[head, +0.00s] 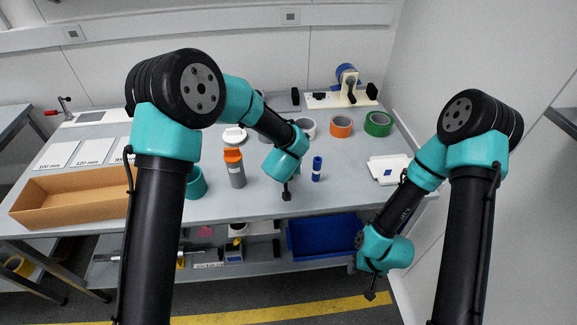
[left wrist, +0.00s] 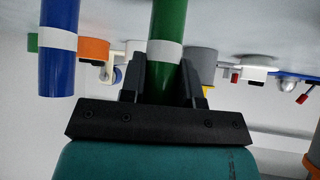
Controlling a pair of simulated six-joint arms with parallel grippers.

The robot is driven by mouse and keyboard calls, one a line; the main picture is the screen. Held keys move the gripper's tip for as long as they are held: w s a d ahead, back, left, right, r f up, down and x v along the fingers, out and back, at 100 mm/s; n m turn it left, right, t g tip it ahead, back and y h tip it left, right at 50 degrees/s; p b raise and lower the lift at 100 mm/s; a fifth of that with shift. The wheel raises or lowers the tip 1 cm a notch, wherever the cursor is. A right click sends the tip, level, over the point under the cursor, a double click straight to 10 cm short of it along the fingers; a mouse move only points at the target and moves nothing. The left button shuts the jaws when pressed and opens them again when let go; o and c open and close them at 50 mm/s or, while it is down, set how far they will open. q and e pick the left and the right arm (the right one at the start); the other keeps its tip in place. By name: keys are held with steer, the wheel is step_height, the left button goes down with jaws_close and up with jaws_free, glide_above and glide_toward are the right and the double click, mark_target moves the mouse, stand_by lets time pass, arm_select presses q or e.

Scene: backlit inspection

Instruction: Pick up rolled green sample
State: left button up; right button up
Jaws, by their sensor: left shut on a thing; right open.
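The rolled green sample (left wrist: 169,22) is a green cylinder with a white band. In the left wrist view it stands between the two fingers of my left gripper (left wrist: 165,75), which is shut on it. In the head view my left gripper (head: 287,194) is low over the table front; the green sample is hidden there. A blue rolled sample (head: 317,168) with a white band stands upright just right of the left gripper; it also shows in the left wrist view (left wrist: 58,70). My right gripper (head: 370,295) is open and empty, below and in front of the table's right side.
A grey bottle with an orange cap (head: 236,170) stands left of the left gripper. Orange (head: 341,127) and green (head: 378,124) tape rolls stand behind. A cardboard tray (head: 70,195) lies at left, a white pad (head: 390,169) at right. A blue bin (head: 325,237) is below.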

arm_select(q)
steer(key=shift+r, duration=1.6)
steer(key=s+r, duration=0.1)
steer(key=s, duration=1.5)
steer(key=shift+r, duration=0.35)
